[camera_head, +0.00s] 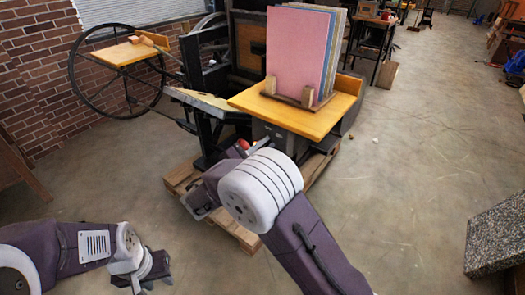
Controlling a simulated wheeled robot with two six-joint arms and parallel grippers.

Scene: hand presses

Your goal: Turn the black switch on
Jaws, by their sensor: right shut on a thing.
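The press (210,125) stands in the middle, with a black frame and a wooden feed board. I cannot make out the black switch. A small red part (243,144) shows just above my right wrist, under the board. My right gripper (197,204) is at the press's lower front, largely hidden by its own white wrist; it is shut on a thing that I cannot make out.
The wooden board (285,117) juts out above my right wrist and carries upright coloured sheets (297,50) in a rack. A wooden pallet (240,236) lies under the press. A large wheel (82,88) stands at the left. The floor at right is clear up to a speckled block (497,232).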

